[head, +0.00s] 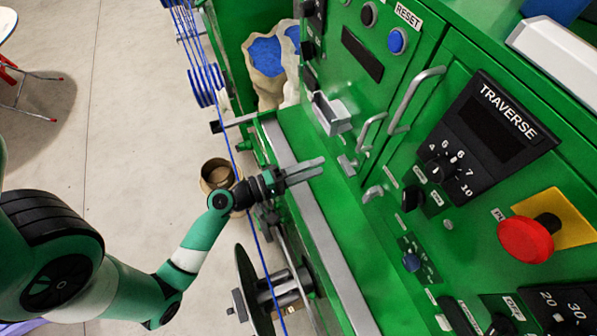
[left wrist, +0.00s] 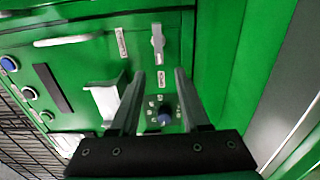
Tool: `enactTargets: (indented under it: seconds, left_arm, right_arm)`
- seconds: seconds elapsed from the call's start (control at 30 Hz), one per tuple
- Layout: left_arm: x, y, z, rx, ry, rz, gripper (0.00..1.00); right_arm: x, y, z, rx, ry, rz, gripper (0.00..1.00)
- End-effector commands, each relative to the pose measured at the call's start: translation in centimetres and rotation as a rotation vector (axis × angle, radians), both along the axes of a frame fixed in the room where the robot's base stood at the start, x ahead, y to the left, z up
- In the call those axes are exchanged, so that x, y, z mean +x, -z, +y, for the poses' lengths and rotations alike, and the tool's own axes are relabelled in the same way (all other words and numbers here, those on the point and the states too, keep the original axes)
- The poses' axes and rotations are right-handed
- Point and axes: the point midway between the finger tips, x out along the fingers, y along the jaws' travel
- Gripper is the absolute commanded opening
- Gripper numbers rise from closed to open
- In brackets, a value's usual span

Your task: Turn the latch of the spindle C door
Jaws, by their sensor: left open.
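My left gripper (head: 318,167) reaches in from the left over the front ledge, its fingers pointing toward the green machine panel. It is open and empty; in the left wrist view its two fingers (left wrist: 158,76) stand apart. A small grey latch (left wrist: 158,43) shows just beyond the fingertips, roughly in line with the gap and apart from them. In the head view, two small grey latches show right of the gripper, one nearer (head: 347,165) and one lower (head: 373,193). The door labels are too small to read, so I cannot tell which is spindle C. My right gripper is out of view.
A grey tray (head: 331,113) and two bar handles (head: 371,130) (head: 415,97) stick out from the panel. A red stop button (head: 525,241) is at the right. A blue cable (head: 221,117) runs past my left wrist. A blue knob (left wrist: 164,117) shows between the fingers.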

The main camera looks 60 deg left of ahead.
Motion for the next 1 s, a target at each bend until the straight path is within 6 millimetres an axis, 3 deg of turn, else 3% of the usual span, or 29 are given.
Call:
enactTargets:
  seconds: [0.1,0.3,1.0]
  left_arm:
    - [-2.9,0.2,0.2,-0.003,-0.008,0.001,0.46]
    - [-5.0,0.1,0.3,-0.002,-0.003,0.001,0.46]
    - [-5.2,0.0,0.2,-0.001,0.0,0.0,0.46]
  right_arm:
    - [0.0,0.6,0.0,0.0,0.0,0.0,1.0]
    - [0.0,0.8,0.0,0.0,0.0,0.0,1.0]
    - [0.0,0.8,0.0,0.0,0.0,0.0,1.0]
